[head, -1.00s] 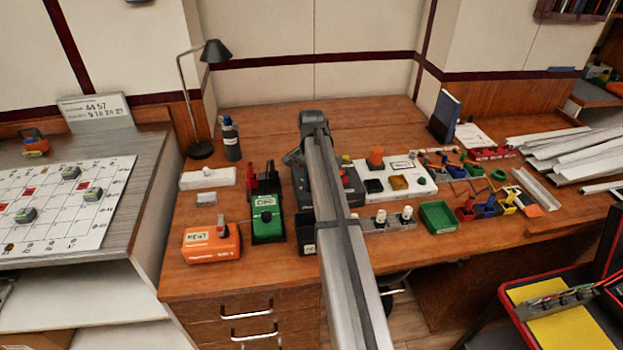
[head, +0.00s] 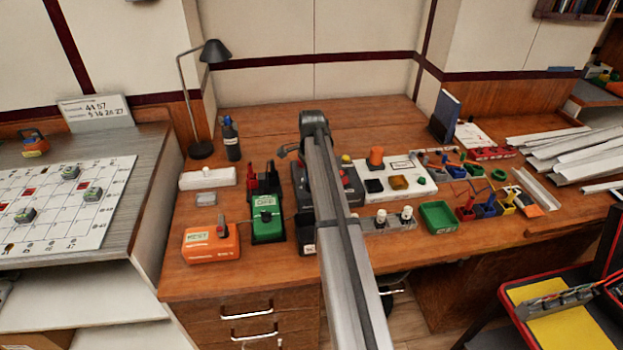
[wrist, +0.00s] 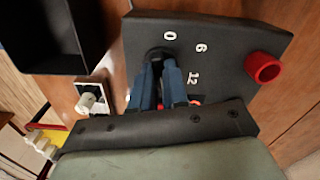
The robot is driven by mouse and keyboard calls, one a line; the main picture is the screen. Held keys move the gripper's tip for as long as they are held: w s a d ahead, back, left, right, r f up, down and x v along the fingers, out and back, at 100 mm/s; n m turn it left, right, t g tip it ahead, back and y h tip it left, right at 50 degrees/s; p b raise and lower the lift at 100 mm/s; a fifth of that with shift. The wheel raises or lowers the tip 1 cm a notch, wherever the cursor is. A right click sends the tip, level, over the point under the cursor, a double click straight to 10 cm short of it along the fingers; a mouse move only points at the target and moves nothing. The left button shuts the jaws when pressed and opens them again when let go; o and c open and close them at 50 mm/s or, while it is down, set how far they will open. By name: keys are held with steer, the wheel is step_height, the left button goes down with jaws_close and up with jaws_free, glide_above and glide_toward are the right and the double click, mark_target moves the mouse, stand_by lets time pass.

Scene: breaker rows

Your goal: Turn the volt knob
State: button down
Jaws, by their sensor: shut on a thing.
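In the wrist view, a dark panel (wrist: 222,50) carries the white marks 0, 6 and 12. The volt knob (wrist: 157,52) is a round black knob next to the 0 mark. My gripper (wrist: 163,66) has its two blue fingers down at the knob and shut on it. The fingers hide much of the knob, so its pointer does not show. In the head view, the dark unit (head: 347,187) is partly behind my arm, and my fingers are hidden.
A white piece with a pin (wrist: 94,98) and a black tray (wrist: 57,30) lie left of the panel in the wrist view. In the head view, a green device (head: 267,220) and an orange box (head: 212,243) stand left of my arm. The desk's back is mostly clear.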

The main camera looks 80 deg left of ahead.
steer(key=c, duration=1.1)
jaws_free()
steer(key=shift+c, duration=0.2)
step_height(320, 180, up, 14)
steer(key=shift+w+f, duration=0.1)
